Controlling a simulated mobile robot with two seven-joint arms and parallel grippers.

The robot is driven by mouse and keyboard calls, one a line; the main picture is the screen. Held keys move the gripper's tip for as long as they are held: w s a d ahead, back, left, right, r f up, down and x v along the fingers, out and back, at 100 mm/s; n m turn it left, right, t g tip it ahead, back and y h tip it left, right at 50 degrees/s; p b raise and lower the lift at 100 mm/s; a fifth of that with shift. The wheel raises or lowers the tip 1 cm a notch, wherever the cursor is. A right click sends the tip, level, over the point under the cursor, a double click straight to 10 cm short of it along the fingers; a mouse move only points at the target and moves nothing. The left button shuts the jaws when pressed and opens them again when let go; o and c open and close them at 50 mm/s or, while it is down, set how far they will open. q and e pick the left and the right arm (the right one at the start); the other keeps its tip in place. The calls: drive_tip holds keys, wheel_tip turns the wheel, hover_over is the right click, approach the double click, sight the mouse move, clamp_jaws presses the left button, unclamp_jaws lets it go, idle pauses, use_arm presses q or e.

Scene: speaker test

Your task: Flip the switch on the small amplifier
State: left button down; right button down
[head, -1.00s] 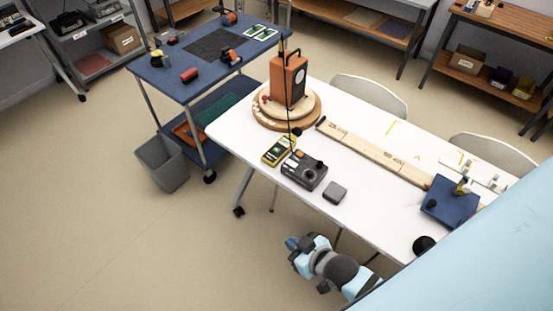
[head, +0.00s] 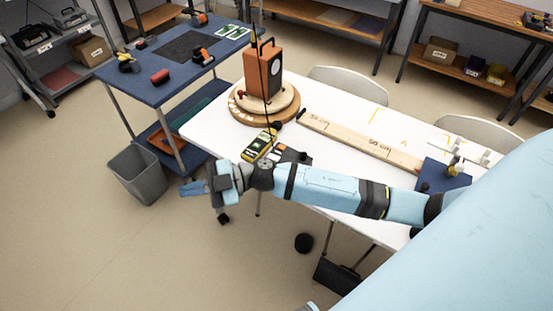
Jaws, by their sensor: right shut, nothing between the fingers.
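The small amplifier (head: 294,156) is a dark box on the white table. Only part of its back edge and top shows in the head view; my right arm hides the rest, and its switch cannot be made out. My right gripper (head: 190,188) has light blue fingers. It is shut and empty, to the left of the amplifier, past the table's edge and over the floor near the grey bin. My left gripper is not in view.
A yellow meter (head: 258,143) lies beside the amplifier. An orange speaker (head: 258,75) stands on a round wooden turntable (head: 238,113). A long wooden ruler board (head: 345,137) crosses the white table (head: 335,107). A blue cart (head: 115,70) and grey bin (head: 138,175) stand left.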

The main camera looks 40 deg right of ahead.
drive_tip(key=w+d+f+n+g+h+b, duration=0.55)
drive_tip(key=d+f+h, duration=0.25)
drive_tip(key=d+h, duration=0.25)
drive_tip(key=w+d+r+m+h+b, duration=0.1)
drive_tip(key=w+d+m+h, duration=0.1)
drive_tip(key=d, duration=0.7)
drive_tip(key=w+d+r+m+h+b, duration=0.1)
drive_tip(key=w+d+m+h, duration=0.2)
drive_tip(key=d+h, duration=0.3)
drive_tip(key=w+d, duration=0.1)
drive_tip(key=d, duration=0.3)
drive_tip(key=shift+d+r+t, duration=0.2)
drive_tip(key=shift+r+t, duration=0.15)
drive_tip(key=shift+w+h, duration=0.2)
drive_tip(key=shift+h, duration=0.05)
drive_tip(key=shift+w+a+r, duration=0.3)
drive_tip(key=shift+w+a, duration=0.05)
drive_tip(key=shift+w, duration=0.25)
